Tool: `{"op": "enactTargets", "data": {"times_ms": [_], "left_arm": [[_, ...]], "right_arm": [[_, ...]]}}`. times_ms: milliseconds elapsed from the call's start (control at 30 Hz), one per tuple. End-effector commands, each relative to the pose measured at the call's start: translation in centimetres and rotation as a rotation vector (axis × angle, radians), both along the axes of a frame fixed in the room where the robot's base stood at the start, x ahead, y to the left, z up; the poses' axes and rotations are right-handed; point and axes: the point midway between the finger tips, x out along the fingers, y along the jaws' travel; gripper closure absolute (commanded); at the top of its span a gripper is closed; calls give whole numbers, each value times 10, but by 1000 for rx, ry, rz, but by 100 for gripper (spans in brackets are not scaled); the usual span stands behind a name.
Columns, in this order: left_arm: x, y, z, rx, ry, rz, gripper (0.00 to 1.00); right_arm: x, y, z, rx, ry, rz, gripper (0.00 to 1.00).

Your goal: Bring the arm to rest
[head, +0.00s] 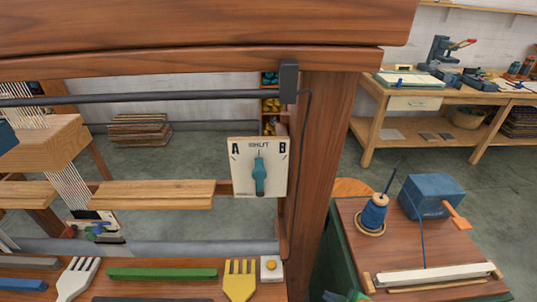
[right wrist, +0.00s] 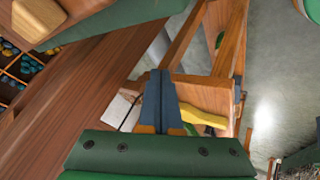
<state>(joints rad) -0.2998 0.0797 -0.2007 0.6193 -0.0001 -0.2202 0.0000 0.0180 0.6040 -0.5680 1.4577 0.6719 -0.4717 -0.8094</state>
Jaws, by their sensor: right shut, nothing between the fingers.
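My right gripper (right wrist: 160,76) shows in the right wrist view as two dark blue fingers pressed together, shut and empty, beyond my green palm. It points toward wooden beams of the loom. In the head view only a small green and blue part of my right gripper (head: 345,297) shows at the bottom edge, below and to the right of the loom post (head: 327,150). The fingertips are mostly cut off there. I do not see my left gripper.
A white panel (head: 240,185) marked A and B with a teal knob hangs by the post. A small table (head: 350,215) at right holds a blue spool (head: 374,212) and a blue box (head: 433,195). Combs, including a yellow one (head: 239,281), lie at the front.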

Motion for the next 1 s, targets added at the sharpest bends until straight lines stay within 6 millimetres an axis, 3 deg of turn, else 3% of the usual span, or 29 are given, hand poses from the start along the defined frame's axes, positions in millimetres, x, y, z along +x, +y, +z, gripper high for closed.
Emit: {"op": "enactTargets", "data": {"times_ms": [167, 267, 367, 500, 633, 733, 1000], "left_arm": [[1, 1, 0, 2, -3, 0, 50], [2, 1, 0, 2, -4, 0, 50], [1, 1, 0, 2, -3, 0, 50], [1, 1, 0, 1, -2, 1, 50], [1, 1, 0, 1, -2, 1, 50], [1, 1, 0, 1, -2, 1, 50], [1, 0, 0, 0, -1, 1, 50]], "right_arm": [[-32, -27, -54, 14, 119, -237, 100], [-64, -39, -86, 19, 201, -378, 100], [-113, -46, -121, 23, 308, -529, 100], [-210, -39, -164, 22, 494, -739, 100], [-276, -25, -180, 19, 615, -852, 100], [-296, -20, -182, 17, 651, -882, 100], [-297, -20, -182, 17, 654, -886, 100]]}}
